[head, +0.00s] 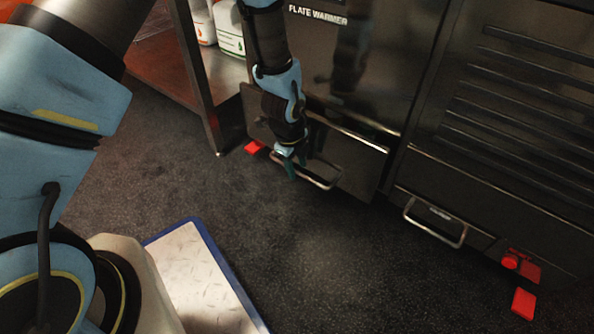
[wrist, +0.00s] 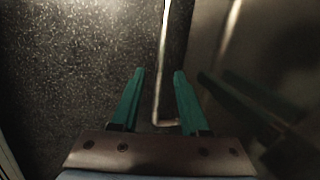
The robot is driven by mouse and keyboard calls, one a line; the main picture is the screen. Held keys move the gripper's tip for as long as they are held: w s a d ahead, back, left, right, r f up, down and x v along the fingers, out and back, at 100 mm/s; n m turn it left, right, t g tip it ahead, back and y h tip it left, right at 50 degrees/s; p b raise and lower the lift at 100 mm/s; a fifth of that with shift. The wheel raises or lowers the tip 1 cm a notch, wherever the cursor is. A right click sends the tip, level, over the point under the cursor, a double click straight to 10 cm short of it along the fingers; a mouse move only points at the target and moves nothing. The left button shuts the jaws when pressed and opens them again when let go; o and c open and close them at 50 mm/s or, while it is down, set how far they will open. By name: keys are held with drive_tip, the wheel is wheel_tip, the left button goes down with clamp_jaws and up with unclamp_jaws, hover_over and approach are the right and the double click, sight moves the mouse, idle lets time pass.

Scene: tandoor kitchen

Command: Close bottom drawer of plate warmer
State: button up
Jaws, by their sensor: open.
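The plate warmer (head: 345,45) is a dark metal cabinet with its name lettered near the top. Its bottom drawer (head: 355,165) is low down, and its front appears to stand out from the cabinet. The drawer's bar handle (head: 325,183) runs along the front. My gripper (head: 290,170) is open at the left end of this handle, pointing down. In the wrist view its two green fingers (wrist: 158,75) lie on either side of the handle bar (wrist: 161,55), with gaps visible. The drawer front (wrist: 225,60) fills the right of that view. The drawer's inside is hidden.
A second dark cabinet (head: 510,110) with slats and a handle (head: 435,222) stands at the right. Red blocks (head: 523,303) are near its base. A metal shelf (head: 165,60) with bottles is at the left. A blue-edged plate (head: 205,275) is at the bottom. The dark floor (head: 330,260) before the drawer is clear.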

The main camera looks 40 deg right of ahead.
drive_tip(key=shift+f, duration=0.15)
clamp_jaws()
idle(0.4)
idle(1.0)
